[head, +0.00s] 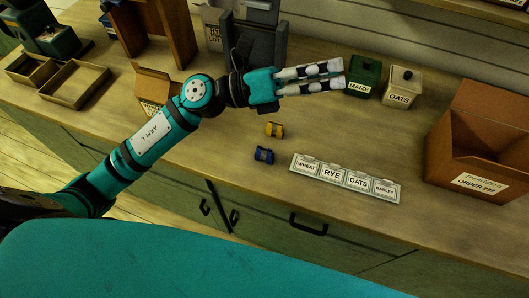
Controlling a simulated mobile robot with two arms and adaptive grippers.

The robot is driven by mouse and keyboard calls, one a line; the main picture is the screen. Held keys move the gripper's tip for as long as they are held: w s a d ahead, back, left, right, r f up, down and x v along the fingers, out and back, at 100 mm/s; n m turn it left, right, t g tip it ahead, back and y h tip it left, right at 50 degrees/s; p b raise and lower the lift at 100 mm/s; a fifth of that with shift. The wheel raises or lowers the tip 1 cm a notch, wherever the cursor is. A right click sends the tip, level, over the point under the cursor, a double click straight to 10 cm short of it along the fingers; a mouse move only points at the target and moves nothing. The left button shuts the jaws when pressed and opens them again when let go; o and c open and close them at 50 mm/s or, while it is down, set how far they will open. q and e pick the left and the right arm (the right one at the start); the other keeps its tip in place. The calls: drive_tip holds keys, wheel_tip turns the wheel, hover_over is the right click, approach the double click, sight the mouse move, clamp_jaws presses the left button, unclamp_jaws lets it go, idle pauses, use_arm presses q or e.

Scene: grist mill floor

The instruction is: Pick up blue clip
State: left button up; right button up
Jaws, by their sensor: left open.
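The blue clip (263,155) lies on the wooden counter, near its front edge. A yellow clip (275,130) lies just behind it, a little to the right. My left gripper (343,75) reaches in from the left, above and beyond both clips, pointing right. Its fingers look close together, but the jaws are apart and hold nothing. The fingertips are near the green MAIZE canister (363,78). My right gripper does not show.
A card strip (345,179) labelled WHEAT, RYE, OATS and BARLEY lies right of the clips. An open cardboard box (484,145) stands at the right. A white OATS canister (402,88) stands at the back. Trays (75,84) sit at the left. The counter around the clips is clear.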

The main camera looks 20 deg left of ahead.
use_arm(q)
wheel_tip(320, 180, down, 4)
drive_tip(key=s+m+g+y, duration=0.1)
drive_tip(key=m+g+y, duration=0.2)
drive_tip(key=m+g, duration=0.15)
drive_tip(key=m+g+y, duration=0.2)
drive_tip(key=m+y, duration=0.5)
drive_tip(key=y, duration=0.6)
approach(263, 148)
drive_tip(key=p+x, duration=0.1)
drive_tip(key=x, duration=0.1)
drive_tip(key=p+x, duration=0.1)
drive_tip(key=x, duration=0.1)
drive_tip(key=p+x, duration=0.2)
drive_tip(key=shift+s+a+f, duration=0.15)
drive_tip(key=shift+s+a, duration=0.05)
drive_tip(key=shift+s, duration=0.05)
drive_tip(key=shift+h, duration=0.3)
drive_tip(key=p+x, duration=0.1)
drive_tip(key=x, duration=0.1)
drive_tip(key=p+x, duration=0.1)
drive_tip(key=x, duration=0.1)
drive_tip(key=shift+w+d+f, duration=0.2)
drive_tip(key=shift+d+f, duration=0.1)
drive_tip(key=shift+f, duration=0.25)
drive_tip(key=c, duration=0.9)
